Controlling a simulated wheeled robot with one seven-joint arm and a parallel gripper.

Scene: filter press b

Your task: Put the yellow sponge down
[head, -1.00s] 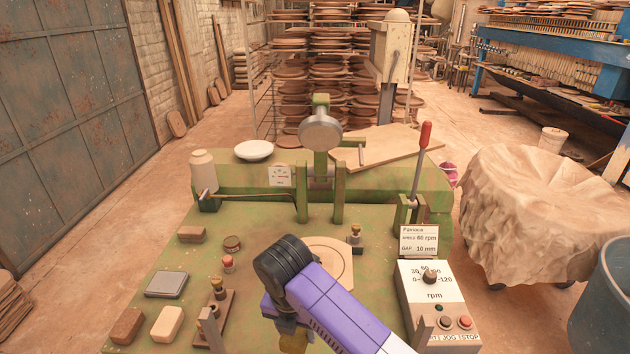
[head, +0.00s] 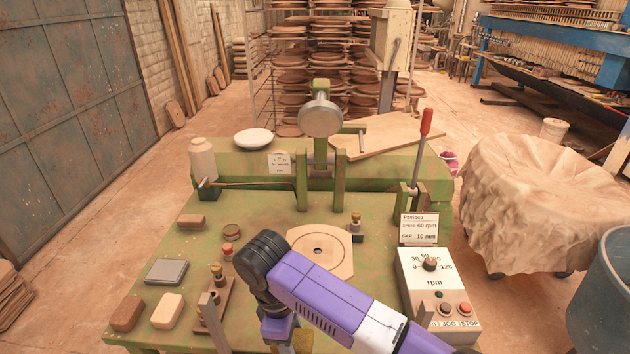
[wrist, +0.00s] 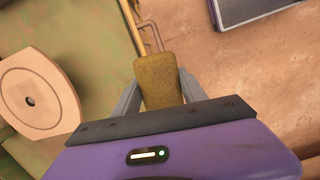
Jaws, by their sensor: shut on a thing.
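The yellow sponge (wrist: 158,78) is a dull yellow block upright in the middle of the wrist view. My gripper (wrist: 160,90) is shut on it, with one grey finger on each side. In the wrist view the sponge shows in front of the green table's edge and the brown floor, and I cannot tell its height. In the head view only a small part of the sponge (head: 302,342) shows at the bottom edge, below my purple arm. The green table (head: 195,255) lies ahead.
A round pale disc (head: 335,262) lies mid-table. A brown block (head: 128,313), a cream block (head: 168,311) and a grey plate (head: 166,272) lie at left. A wooden rack with knobs (head: 226,297) stands near the front. A control box (head: 433,285) stands at right.

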